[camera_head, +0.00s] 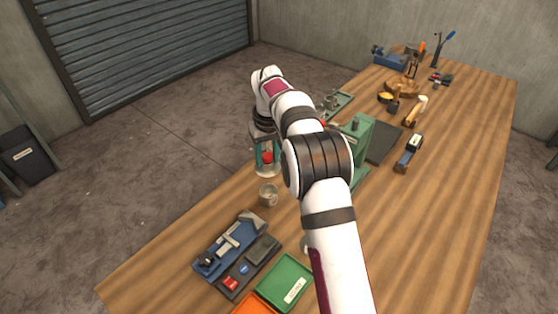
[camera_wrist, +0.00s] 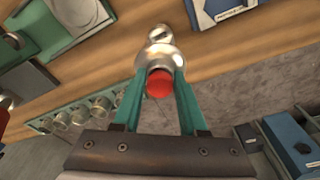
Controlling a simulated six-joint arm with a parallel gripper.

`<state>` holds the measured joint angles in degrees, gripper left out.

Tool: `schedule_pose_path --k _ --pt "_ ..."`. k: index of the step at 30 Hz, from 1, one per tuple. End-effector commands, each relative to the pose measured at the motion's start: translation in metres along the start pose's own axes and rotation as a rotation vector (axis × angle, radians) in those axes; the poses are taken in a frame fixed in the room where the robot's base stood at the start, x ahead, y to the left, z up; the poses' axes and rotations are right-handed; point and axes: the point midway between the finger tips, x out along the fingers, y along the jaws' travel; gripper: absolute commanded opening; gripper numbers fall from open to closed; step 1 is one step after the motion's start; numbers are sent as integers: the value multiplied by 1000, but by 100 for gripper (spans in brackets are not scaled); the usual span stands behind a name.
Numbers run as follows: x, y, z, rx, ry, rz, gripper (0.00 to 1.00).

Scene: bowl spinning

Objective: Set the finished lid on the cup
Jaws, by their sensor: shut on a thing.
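My gripper (camera_head: 267,148) has teal fingers shut on the red knob of the lid. The silver lid (camera_head: 268,172) hangs below the fingers, roughly level. In the wrist view my fingers (camera_wrist: 159,84) close on both sides of the red knob, with the shiny lid (camera_wrist: 152,58) beyond it. The metal cup (camera_head: 268,196) stands upright on the bench, below and slightly nearer the camera than the lid. A gap seems to separate lid and cup. In the wrist view a small round metal thing (camera_wrist: 160,33) shows past the lid, probably the cup, partly hidden.
A blue fixture (camera_head: 229,245) with tools stands nearer on the wooden bench (camera_head: 150,277). A green tray (camera_head: 283,281) and an orange tray (camera_head: 254,306) lie at the front. A green machine (camera_head: 357,140) stands behind my arm. Several metal cups (camera_wrist: 100,104) show in the wrist view.

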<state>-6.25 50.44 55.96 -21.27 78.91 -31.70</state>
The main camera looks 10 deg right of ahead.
Motion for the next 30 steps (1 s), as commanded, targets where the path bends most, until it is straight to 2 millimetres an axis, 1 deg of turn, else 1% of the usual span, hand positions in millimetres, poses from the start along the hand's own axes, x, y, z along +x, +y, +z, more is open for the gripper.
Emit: schedule_pose_path --k 9,15,20,30 --pt "40 0 6 2 -2 0 19" --pt "60 0 8 3 -1 0 19" --pt "65 0 8 4 0 0 19" --pt "66 0 8 4 0 1 19"
